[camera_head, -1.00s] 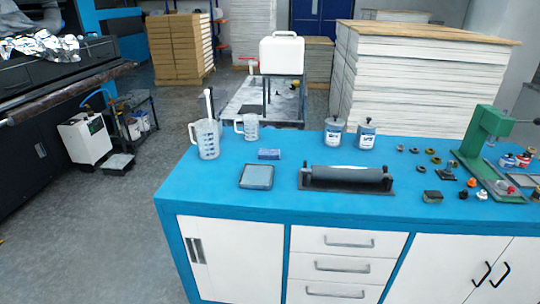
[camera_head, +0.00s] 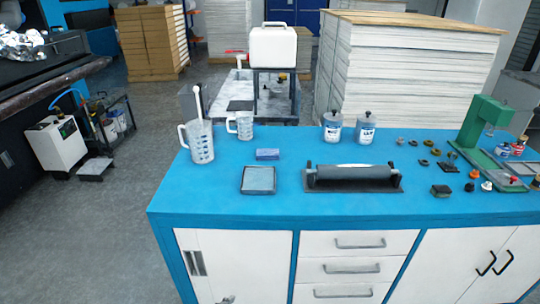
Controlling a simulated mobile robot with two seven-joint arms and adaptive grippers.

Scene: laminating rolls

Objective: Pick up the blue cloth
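A small folded blue block (camera_head: 267,154), which looks like the blue cloth, lies on the blue bench top (camera_head: 225,200). It sits behind a shallow grey tray (camera_head: 258,180) and to the right of two clear measuring jugs, a larger one (camera_head: 201,143) and a smaller one (camera_head: 243,125). Neither gripper can be made out. A tiny grey shape shows at the bottom edge in front of the left cabinet door; I cannot tell what it is.
A black roller on a stand (camera_head: 352,177) lies right of the tray. Two labelled tins (camera_head: 366,130) stand behind it. Small parts and a green press (camera_head: 487,128) occupy the right end. The bench's front left is clear. A white canister (camera_head: 274,47) stands beyond.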

